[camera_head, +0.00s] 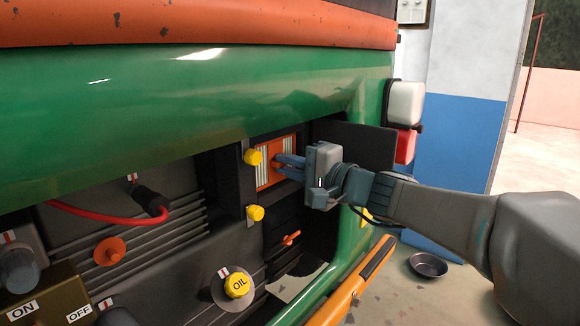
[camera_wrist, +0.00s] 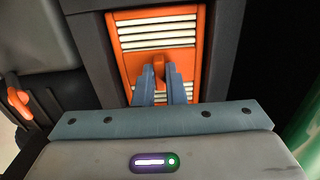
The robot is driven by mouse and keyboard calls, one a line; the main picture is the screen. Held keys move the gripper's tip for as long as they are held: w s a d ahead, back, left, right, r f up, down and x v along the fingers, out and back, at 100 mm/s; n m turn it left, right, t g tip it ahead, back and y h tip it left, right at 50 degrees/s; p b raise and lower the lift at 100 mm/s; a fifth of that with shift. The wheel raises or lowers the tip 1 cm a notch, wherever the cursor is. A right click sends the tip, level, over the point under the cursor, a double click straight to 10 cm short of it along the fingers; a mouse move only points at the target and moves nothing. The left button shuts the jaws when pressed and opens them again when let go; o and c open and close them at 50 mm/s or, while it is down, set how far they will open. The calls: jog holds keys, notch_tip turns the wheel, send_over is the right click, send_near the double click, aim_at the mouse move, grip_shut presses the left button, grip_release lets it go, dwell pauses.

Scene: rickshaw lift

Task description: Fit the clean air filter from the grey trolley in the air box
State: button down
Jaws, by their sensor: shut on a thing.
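The air filter (camera_head: 262,172) has an orange frame with pale pleats and stands upright in the dark air box (camera_head: 251,199) in the engine bay. In the wrist view the filter (camera_wrist: 126,42) fills the middle, with the dark box frame (camera_wrist: 89,50) around its top and sides. Whether it is fully seated I cannot tell. My gripper (camera_head: 279,163) is shut on the filter's orange tab, which shows between the blue fingers in the wrist view (camera_wrist: 160,75). Two yellow knobs, upper (camera_head: 252,157) and lower (camera_head: 255,213), sit at the box's left edge. The grey trolley is not in view.
A dark open door panel (camera_head: 365,144) stands just behind my gripper. Below are an orange handle (camera_head: 291,238) and a yellow oil cap (camera_head: 237,285). A red cable (camera_head: 95,217) runs at left. A dark bowl (camera_head: 428,265) lies on the floor at right.

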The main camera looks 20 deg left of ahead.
jog(key=shift+w+a, duration=0.1)
jog(key=shift+a, duration=0.1)
dwell(0.4)
jog(key=c, duration=1.4)
grip_release()
jog(key=shift+c, duration=0.8)
jog(key=shift+d+f+b, duration=0.1)
jog(key=shift+d+b, duration=0.3)
jog(key=shift+d, duration=0.1)
jog(key=b+v, duration=0.2)
jog(key=v, duration=0.5)
jog(key=b+v, duration=0.3)
jog(key=v, duration=0.8)
